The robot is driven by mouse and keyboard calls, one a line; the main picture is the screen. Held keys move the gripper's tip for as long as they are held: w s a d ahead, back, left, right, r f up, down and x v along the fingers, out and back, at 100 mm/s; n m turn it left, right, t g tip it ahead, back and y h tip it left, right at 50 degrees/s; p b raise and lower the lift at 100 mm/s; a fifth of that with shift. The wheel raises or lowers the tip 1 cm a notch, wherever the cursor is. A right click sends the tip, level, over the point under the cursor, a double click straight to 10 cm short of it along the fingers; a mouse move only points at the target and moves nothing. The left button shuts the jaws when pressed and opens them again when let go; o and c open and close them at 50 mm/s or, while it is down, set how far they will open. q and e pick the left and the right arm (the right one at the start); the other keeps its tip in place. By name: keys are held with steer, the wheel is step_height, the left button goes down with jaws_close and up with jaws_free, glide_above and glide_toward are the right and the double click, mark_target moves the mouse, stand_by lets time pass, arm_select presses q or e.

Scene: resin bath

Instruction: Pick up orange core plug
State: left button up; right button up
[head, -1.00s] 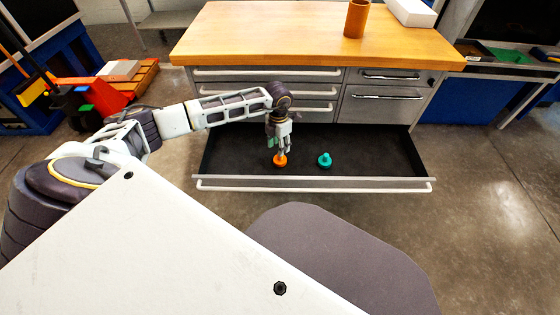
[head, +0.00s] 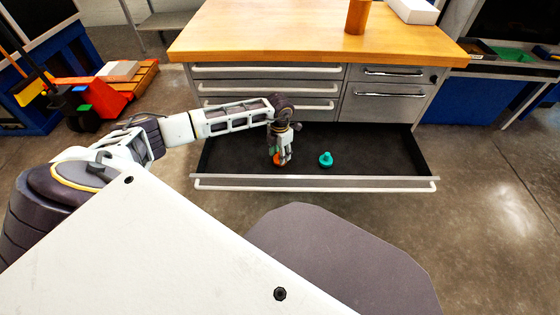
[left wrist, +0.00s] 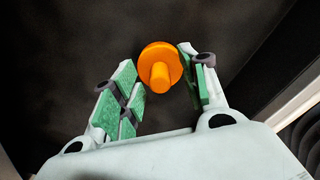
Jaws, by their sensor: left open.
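The orange core plug (head: 278,161) stands on the dark floor of the open drawer (head: 375,155), partly hidden by my left gripper (head: 281,158) in the head view. In the left wrist view the plug (left wrist: 160,67) has a round base and a narrower stem toward the camera. My left gripper (left wrist: 160,85) is open, with its green-padded fingers to either side of the plug's stem. I see gaps between the pads and the plug. My right gripper is not in view.
A teal plug (head: 325,159) stands in the drawer to the right. The drawer's front rim (head: 320,184) runs along the near side. Above is a wooden worktop (head: 270,35) with an orange-brown cylinder (head: 357,16) and a white box (head: 412,10). The drawer's right part is clear.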

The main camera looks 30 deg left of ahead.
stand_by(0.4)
arm_select(q)
jaws_close()
steer(key=shift+r, duration=0.1)
steer(key=shift+r+p, duration=0.45)
steer(key=shift+r, duration=0.4)
steer(key=shift+r+p, duration=1.45)
steer(key=shift+r, duration=2.65)
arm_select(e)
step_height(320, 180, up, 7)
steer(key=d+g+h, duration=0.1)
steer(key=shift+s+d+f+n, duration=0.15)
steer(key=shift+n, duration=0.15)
